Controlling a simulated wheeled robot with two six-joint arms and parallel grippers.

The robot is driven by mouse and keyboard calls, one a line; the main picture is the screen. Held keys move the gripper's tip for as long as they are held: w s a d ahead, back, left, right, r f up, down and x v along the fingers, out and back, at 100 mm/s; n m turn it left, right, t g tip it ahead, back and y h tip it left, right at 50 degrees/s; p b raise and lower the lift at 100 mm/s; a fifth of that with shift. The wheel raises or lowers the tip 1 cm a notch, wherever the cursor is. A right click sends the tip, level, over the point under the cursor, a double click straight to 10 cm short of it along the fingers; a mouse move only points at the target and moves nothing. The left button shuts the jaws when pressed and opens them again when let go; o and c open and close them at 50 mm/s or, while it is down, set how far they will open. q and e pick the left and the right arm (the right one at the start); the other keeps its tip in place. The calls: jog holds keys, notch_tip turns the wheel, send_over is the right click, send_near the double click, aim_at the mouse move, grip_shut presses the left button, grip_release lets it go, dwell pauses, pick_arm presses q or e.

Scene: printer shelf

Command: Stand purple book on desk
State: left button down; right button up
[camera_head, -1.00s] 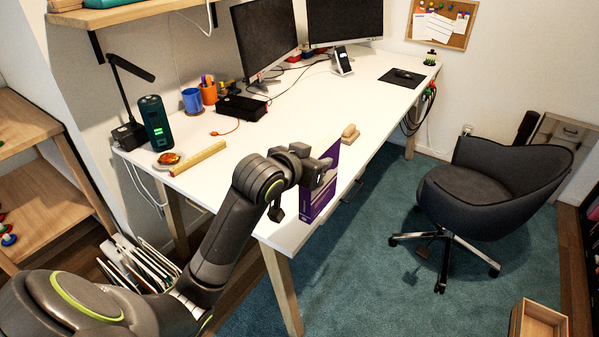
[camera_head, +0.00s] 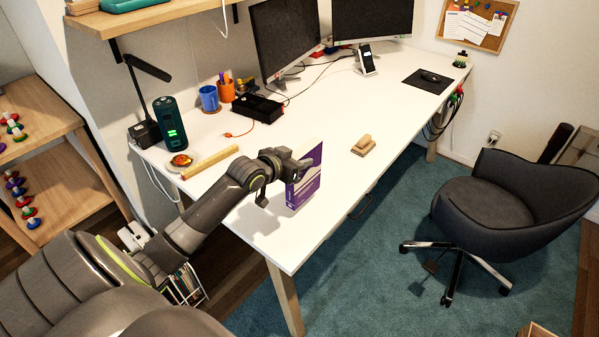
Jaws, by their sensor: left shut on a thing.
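The purple book (camera_head: 306,182) is upright at the near part of the white desk (camera_head: 262,248), with its cover facing me at an angle. Its lower edge appears to be at the desk top; I cannot tell for sure whether it touches. My left gripper (camera_head: 291,166) is shut on the book at its upper left side and hides part of it. My right gripper is not in view.
A wooden block (camera_head: 363,146) lies behind the book to the right. An office chair (camera_head: 490,205) is right of the desk. The near desk corner is clear.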

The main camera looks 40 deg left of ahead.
pick_arm(q)
jog(key=shift+f, duration=1.95)
jog(key=c, duration=1)
grip_release()
jog(key=shift+c, duration=0.2)
jog(key=v, duration=1.2)
